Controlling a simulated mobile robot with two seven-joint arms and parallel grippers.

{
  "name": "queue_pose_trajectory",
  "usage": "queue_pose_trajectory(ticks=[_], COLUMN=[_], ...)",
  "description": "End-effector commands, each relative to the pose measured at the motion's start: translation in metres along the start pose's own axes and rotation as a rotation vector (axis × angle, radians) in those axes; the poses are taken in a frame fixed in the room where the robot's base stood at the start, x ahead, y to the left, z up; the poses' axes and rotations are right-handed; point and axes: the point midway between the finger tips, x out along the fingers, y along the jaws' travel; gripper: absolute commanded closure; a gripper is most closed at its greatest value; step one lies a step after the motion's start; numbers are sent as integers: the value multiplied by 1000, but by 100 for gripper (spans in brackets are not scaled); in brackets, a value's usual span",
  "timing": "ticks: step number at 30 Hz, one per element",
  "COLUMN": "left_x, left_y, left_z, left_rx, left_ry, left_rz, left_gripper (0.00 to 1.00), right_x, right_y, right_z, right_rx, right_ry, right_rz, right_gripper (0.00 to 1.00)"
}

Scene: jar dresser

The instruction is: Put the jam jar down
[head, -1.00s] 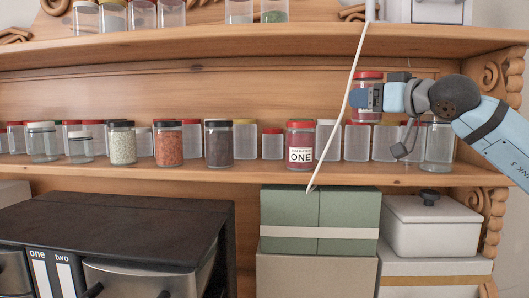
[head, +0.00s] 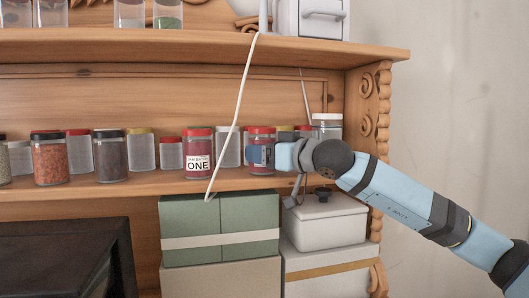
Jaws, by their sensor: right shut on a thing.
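The jam jar (head: 261,138), with a red lid and dark red contents, is in my right gripper (head: 262,155). The gripper is shut on it from the right and hides part of its body. The jar is upright at the height of the row on the middle shelf (head: 130,186). I cannot tell whether its base touches the board. A similar red-lidded jar labelled ONE (head: 198,158) stands to its left. My left gripper is not in view.
Clear jars, one of them (head: 229,146) between the two red jars, stand on the shelf. A white cord (head: 236,115) hangs in front. Below are a green box (head: 215,218) and a white lidded box (head: 325,222). The shelf's carved right side (head: 368,110) is near my arm.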

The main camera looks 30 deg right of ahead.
Motion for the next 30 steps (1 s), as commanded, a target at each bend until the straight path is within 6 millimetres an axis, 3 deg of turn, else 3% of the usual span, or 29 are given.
queue_pose_trajectory(ticks=[7, 8, 11, 22, 30], left_x=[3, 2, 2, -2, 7], left_y=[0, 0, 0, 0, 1], left_z=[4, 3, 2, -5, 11], left_rx=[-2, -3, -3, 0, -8], left_ry=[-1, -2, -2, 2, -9], left_rz=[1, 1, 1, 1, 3], left_gripper=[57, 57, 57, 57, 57], right_x=[0, 0, 0, 0, -53], right_y=[0, 0, 0, 0, 2], right_z=[4, 3, 3, -4, 2], right_rx=[0, 0, 0, 0, -2], right_ry=[2, 0, 0, 0, -1], right_rz=[0, 0, 0, 0, 4], right_gripper=[70, 29, 8, 8, 8])
